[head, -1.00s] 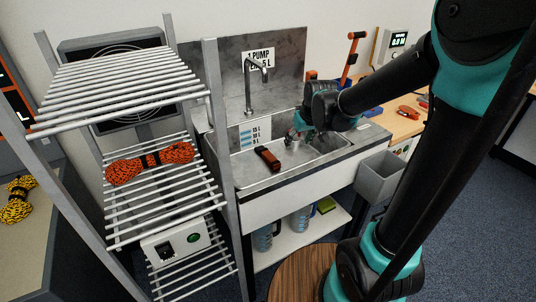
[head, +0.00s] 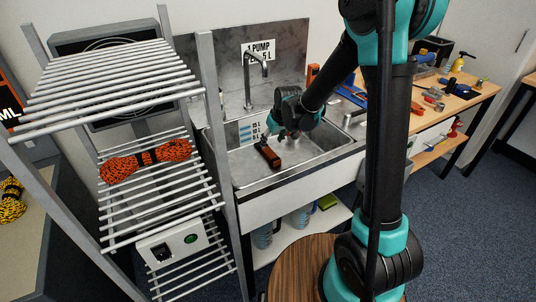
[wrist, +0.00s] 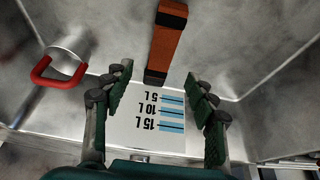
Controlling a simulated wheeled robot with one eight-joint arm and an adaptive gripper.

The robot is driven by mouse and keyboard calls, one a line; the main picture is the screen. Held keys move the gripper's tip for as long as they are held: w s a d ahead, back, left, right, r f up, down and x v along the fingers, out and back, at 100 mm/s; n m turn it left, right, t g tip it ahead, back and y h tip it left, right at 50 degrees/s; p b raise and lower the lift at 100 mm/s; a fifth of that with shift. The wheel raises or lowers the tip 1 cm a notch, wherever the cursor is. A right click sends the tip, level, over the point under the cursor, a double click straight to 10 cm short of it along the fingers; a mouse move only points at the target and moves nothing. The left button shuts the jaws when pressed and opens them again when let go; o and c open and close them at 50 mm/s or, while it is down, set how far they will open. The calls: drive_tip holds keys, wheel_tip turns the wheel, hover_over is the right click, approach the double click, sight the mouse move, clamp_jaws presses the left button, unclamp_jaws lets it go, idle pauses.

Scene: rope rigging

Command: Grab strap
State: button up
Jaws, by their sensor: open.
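An orange-brown strap piece with dark ends (head: 268,157) lies in the steel sink (head: 238,180). It also shows in the wrist view (wrist: 167,42), lengthwise at top centre, its near dark end just beyond the fingertips. My gripper (head: 270,138) is inside the sink, close by the strap. In the wrist view my gripper (wrist: 158,80) is open, with a green-padded finger on each side and nothing between the pads. The fingertips look apart from the strap; the exact height gap cannot be told. The strap's far end is cut off in the wrist view.
A metal cup with a red handle (wrist: 62,72) is at left in the wrist view. A litre-scale label (wrist: 158,110) is on the sink wall. A faucet (head: 258,65) rises behind. A wire rack (head: 150,165) with an orange rope coil (head: 146,160) stands left.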

sight(269, 151)
drive_tip(key=shift+x, duration=4)
drive_tip(key=shift+s+f, duration=0.1)
drive_tip(key=shift+f, duration=0.1)
drive_tip(key=shift+s, duration=0.1)
clamp_jaws()
